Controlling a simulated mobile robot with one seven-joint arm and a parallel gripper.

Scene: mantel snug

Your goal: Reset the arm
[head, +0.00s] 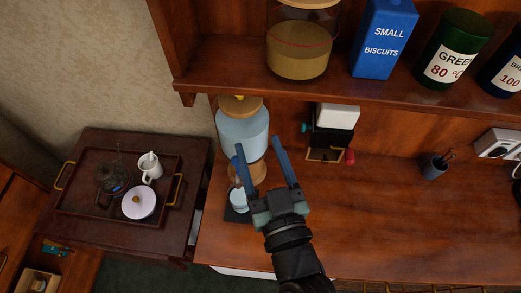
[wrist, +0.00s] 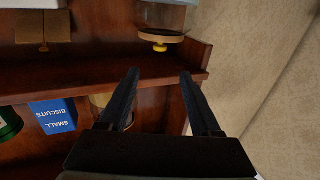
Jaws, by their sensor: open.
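My gripper (head: 262,155) is at the end of my arm, raised in front of the wooden counter in the head view. Its two blue fingers are spread apart with nothing between them. In the head view they overlap the lower part of a glass dispenser (head: 243,130) with a wooden lid and base. In the wrist view my gripper (wrist: 160,78) is also open and empty, with the shelf edge (wrist: 75,82) behind it. A small white cup (head: 238,198) on a dark stand is partly hidden behind the left finger.
A tray (head: 80,205) with teaware lies on the side table at left.

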